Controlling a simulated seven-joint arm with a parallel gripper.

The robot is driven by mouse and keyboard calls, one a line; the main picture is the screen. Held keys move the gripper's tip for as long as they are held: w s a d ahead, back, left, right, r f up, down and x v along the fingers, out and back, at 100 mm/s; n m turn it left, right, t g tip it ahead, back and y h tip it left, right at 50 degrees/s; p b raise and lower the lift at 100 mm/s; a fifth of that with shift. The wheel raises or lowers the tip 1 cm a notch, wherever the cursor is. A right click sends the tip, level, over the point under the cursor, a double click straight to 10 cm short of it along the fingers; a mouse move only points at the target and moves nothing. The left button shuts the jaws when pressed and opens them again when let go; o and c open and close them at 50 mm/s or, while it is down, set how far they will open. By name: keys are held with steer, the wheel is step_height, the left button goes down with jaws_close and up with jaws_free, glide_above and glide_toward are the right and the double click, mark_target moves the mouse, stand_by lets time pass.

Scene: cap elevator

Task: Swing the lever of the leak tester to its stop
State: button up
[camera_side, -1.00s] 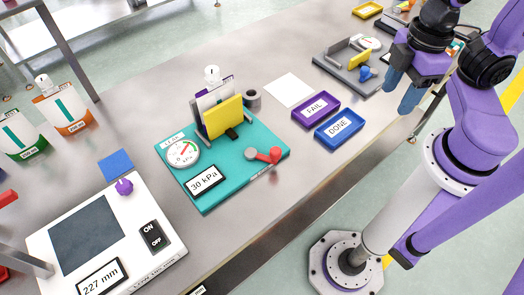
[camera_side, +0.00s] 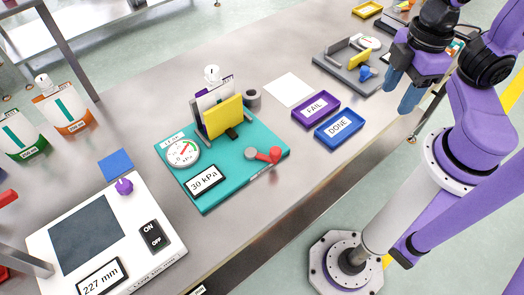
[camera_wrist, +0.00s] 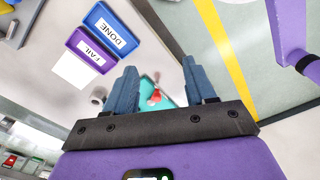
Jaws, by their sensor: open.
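The leak tester (camera_side: 215,187) is a teal board on the bench, with a dial gauge (camera_side: 183,152), a "30 kPa" display (camera_side: 205,181) and a yellow plate (camera_side: 222,117) in front of a white pouch. Its red lever (camera_side: 269,155) lies near the board's right corner, beside a grey round hub; it also shows in the wrist view (camera_wrist: 155,96). My gripper (camera_side: 405,92) is well to the right of the tester and above the bench edge, apart from it. In the wrist view its blue fingers (camera_wrist: 158,90) are spread and empty, with the lever visible between them.
A purple FAIL tray (camera_side: 316,109) and blue DONE tray (camera_side: 340,126) sit right of the tester, near a white sheet (camera_side: 289,90). A grey fixture (camera_side: 347,70) stands behind. A white machine with ON/OFF switch (camera_side: 153,237) is at front left.

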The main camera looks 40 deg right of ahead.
steer(key=m, duration=1.1)
glide_above(276, 150)
step_height(276, 150, down, 18)
steer(key=shift+f, duration=0.1)
jaws_close()
